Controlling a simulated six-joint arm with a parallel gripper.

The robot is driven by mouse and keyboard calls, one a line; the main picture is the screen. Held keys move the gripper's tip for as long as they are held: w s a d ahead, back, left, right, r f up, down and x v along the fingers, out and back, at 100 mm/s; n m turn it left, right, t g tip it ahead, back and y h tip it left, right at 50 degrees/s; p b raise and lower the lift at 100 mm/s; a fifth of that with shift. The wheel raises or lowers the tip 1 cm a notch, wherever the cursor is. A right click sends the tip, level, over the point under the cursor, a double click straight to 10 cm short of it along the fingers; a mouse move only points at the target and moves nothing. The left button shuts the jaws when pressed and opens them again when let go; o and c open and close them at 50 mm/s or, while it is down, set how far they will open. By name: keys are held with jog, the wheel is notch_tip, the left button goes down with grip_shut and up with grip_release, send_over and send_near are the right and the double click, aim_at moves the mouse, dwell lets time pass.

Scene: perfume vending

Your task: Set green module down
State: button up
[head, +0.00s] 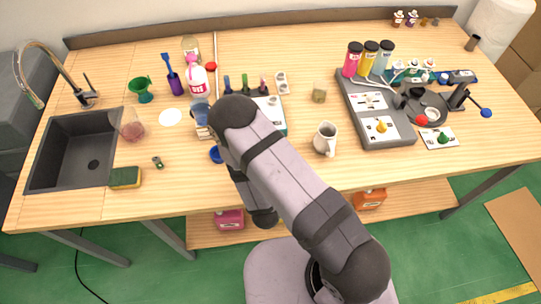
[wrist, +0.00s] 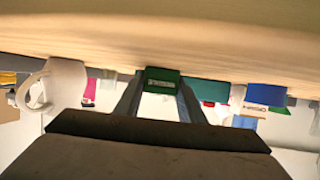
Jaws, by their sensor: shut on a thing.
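The green module (wrist: 162,76) is a small dark green block with a pale printed label. In the wrist view it sits between the two fingertips of my gripper (wrist: 160,84), which is shut on it. The pale wooden tabletop (wrist: 170,40) fills the upper part of that view, close to the module; I cannot tell whether they touch. In the head view my arm hides the gripper and the module.
A pale mug (head: 326,138) stands right of my arm; it also shows in the wrist view (wrist: 66,84). A grey machine (head: 385,134) is farther right. A sink (head: 72,150), sponge (head: 125,178) and bottles are left. The front table strip right of the mug is clear.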

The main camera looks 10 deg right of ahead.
jog(key=shift+r, duration=0.1)
jog(key=shift+r+b, duration=0.6)
jog(key=shift+r, duration=4.35)
